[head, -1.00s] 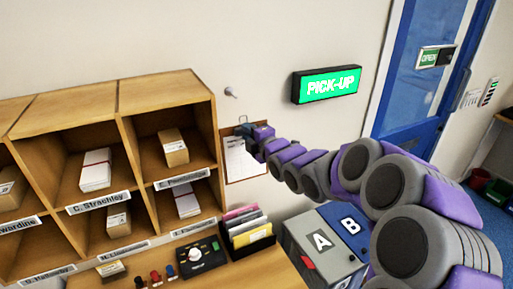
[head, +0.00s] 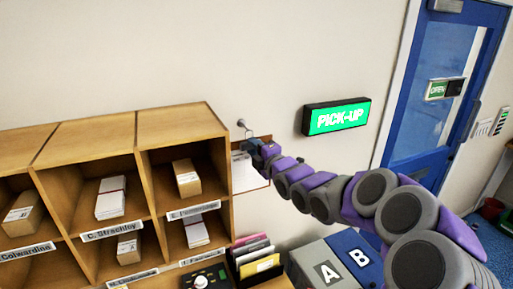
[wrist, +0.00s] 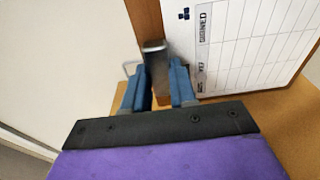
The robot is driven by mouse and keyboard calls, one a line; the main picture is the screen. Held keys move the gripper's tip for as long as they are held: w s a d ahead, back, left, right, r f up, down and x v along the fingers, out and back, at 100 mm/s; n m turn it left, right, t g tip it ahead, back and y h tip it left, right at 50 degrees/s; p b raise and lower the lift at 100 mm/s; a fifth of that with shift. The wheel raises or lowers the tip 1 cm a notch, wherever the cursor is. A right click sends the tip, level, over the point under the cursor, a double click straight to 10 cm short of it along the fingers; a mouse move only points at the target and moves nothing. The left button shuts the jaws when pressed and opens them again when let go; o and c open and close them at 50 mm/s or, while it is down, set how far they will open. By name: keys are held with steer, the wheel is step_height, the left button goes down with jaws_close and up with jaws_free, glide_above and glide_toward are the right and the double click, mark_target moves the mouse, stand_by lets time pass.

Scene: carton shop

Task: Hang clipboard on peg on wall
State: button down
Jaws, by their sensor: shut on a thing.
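The clipboard (head: 246,182) has a brown board and a white printed sheet, and hangs from my gripper in front of the wall, beside the cubby shelf. My gripper (head: 257,148) has its blue fingers (wrist: 160,85) shut on the clipboard's metal clip (wrist: 156,62). The peg (head: 241,123) is a small metal knob on the wall, just above and slightly left of the clip in the head view. The gap in depth between loop and peg cannot be told.
A wooden cubby shelf (head: 85,134) with parcels stands left, close to the clipboard. A lit PICK-UP sign (head: 337,117) is on the wall to the right. Folders (head: 257,262) and boxes marked A and B (head: 327,272) are below. The wall above the peg is clear.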

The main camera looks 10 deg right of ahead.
steer(key=shift+w+d+p, duration=1.1)
steer(key=shift+w+d, duration=0.05)
steer(key=w+a+p, duration=0.1)
steer(key=w+f, duration=0.1)
steer(key=w, duration=0.1)
steer(key=w+a+p, duration=0.1)
steer(key=shift+w+a+f+p, duration=0.3)
steer(key=shift+w+a+p, duration=0.05)
steer(key=shift+w, duration=0.05)
steer(key=shift+d, duration=0.35)
steer(key=shift+a, duration=0.1)
